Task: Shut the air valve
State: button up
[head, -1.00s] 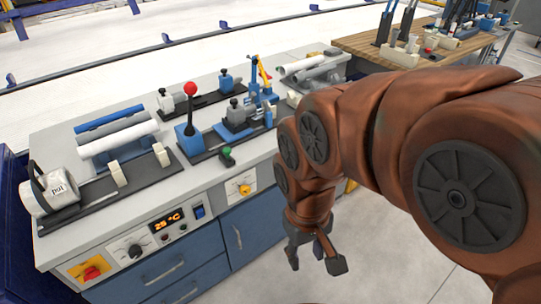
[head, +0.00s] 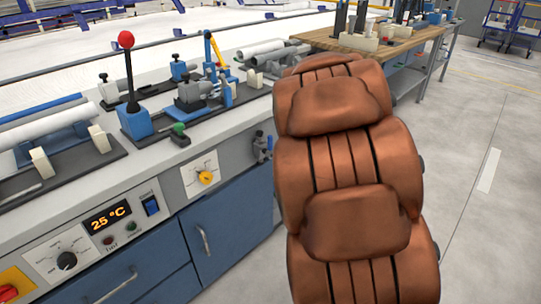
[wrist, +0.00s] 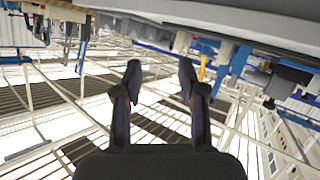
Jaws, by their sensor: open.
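A yellow knob (head: 205,178) sits on a white dial plate on the bench's front panel, left of my arm in the head view; it looks like the air valve, but its label is too small to read. My gripper (wrist: 157,80) is open and empty in the wrist view, with a clear gap between its two dark fingers. It touches nothing there. In the head view my arm hides most or all of the gripper. A small dark grey part (head: 262,147) shows at the bench front beside my arm; I cannot tell what it is.
The bench top holds a red-ball lever (head: 126,40), a blue and grey clamp (head: 193,95) and pipes (head: 262,52). A temperature display (head: 108,217) and a red knob (head: 8,293) are on the front panel. Open floor (head: 485,235) lies right of my arm.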

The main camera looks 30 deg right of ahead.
jog(key=w+d+f+n+t+y+b, duration=0.1)
jog(key=w+f+n+t+y+b, duration=0.15)
jog(key=f+b, duration=0.45)
jog(key=n+t+y+b, duration=0.25)
jog(key=y+b, duration=0.25)
jog(key=y, duration=0.3)
send_near(270, 149)
jog(key=w+r, duration=0.3)
jog(key=w, duration=0.1)
jog(key=shift+m+h, duration=0.25)
jog(key=shift+m, duration=0.05)
jog(key=shift+b+x, duration=1.2)
jog(key=shift+x, duration=2.15)
jog(key=shift+a+r, duration=0.1)
jog(key=shift+a, duration=0.1)
jog(key=shift+c, duration=0.3)
grip_shut()
